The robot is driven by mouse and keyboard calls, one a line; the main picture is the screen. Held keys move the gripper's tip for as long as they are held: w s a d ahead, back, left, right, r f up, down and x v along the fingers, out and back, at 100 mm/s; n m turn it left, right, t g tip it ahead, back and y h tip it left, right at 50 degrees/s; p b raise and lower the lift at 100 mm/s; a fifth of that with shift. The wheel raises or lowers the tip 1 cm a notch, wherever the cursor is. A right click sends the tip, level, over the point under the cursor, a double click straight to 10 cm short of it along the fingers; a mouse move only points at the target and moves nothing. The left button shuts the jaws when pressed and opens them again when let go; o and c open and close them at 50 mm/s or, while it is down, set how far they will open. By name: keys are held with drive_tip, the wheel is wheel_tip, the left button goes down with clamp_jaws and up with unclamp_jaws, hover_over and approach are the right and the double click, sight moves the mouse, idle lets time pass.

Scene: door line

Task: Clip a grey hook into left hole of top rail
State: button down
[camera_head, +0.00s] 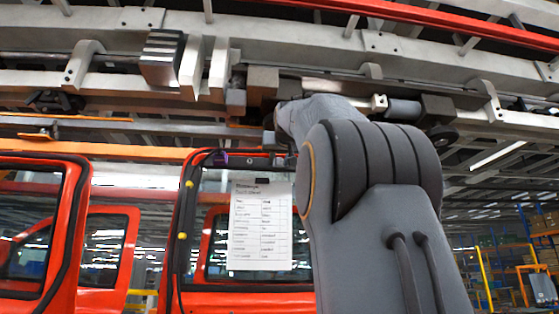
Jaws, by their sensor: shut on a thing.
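The red door (185,215) hangs at centre-left, and its top rail (238,154) runs just below the overhead line. A small purple piece (221,158) sits at the left part of that rail. My arm comes up from the bottom right and bends toward the rail.
A white printed sheet (260,227) hangs in the door's window opening. Two yellow plugs (182,236) sit on the door's left edge. Another red door (60,240) stands at left. Metal beams and brackets (160,58) crowd the space above my wrist. Shelving stands far right.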

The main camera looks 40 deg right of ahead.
drive_tip(key=c, duration=1.2)
unclamp_jaws()
drive_tip(key=b+v, duration=0.7)
drive_tip(key=v, duration=0.7)
drive_tip(key=shift+s+a, duration=0.1)
drive_tip(key=shift+s, duration=0.3)
